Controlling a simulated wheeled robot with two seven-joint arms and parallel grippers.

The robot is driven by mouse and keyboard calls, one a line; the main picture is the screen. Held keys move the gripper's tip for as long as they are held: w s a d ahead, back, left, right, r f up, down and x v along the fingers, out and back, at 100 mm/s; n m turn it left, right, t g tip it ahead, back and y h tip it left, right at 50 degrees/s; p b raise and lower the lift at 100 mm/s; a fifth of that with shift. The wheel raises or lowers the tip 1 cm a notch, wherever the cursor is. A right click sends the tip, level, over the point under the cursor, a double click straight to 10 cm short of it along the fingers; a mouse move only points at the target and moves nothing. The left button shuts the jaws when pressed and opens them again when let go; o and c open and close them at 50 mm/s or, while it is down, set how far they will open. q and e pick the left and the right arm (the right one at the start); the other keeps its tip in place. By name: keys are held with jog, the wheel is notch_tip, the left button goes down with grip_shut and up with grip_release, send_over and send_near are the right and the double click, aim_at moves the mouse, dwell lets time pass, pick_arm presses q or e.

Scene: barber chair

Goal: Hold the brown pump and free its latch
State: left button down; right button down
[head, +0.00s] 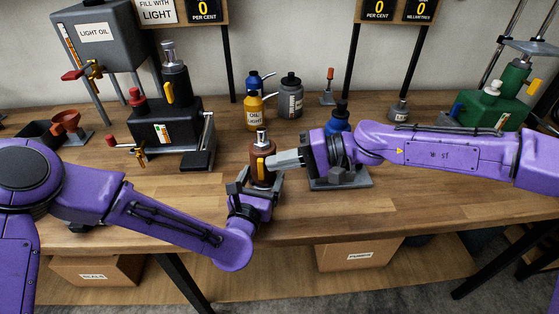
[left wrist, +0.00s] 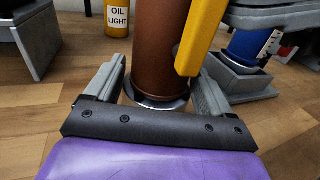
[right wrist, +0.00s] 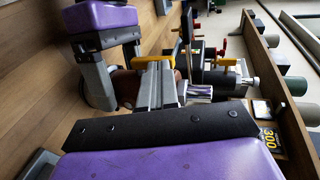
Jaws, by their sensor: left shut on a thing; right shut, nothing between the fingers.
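The brown pump (head: 262,153) stands upright near the middle of the bench, with a silver top and a yellow latch (head: 261,167) on its side. My left gripper (head: 259,186) is shut around the lower body of the pump; the left wrist view shows a finger on each side of the brown cylinder (left wrist: 160,50). My right gripper (head: 275,161) is shut and empty, its fingertips beside the yellow latch. In the right wrist view the shut fingers (right wrist: 158,85) lie close to the yellow latch (right wrist: 153,60); I cannot tell if they touch it.
A blue pump in a grey stand (head: 345,184) sits under my right forearm. A yellow OIL LIGHT bottle (head: 254,113) and a grey bottle (head: 291,97) stand behind. A black pump machine (head: 167,124) is at left, a green one (head: 492,105) at right. The front edge is clear between the arms.

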aim_at(258, 159)
jog(key=shift+a+r+h, duration=0.25)
jog(key=shift+a+h, duration=0.05)
jog(key=shift+h, duration=0.4)
jog(key=a+h, duration=0.1)
jog(key=h, duration=0.1)
jog(key=a+r+h, duration=0.1)
jog(key=h, duration=0.2)
jog(key=shift+w+a+g, duration=0.15)
jog(key=shift+a+g, duration=0.05)
jog(key=shift+g, duration=0.2)
jog(key=a+h, duration=0.1)
jog(key=h, duration=0.1)
jog(key=shift+w+a+h, duration=0.1)
jog(key=shift+a+h, duration=0.1)
jog(key=shift+h, duration=0.2)
jog(key=h, duration=0.1)
jog(key=a+h, duration=0.1)
jog(key=shift+a+f+g+h, duration=0.15)
jog(key=shift+a+g+h, duration=0.05)
jog(key=shift+g+h, duration=0.1)
jog(key=shift+w+a+f, duration=0.1)
jog(key=shift+a, duration=0.35)
jog(key=shift+v, duration=0.8)
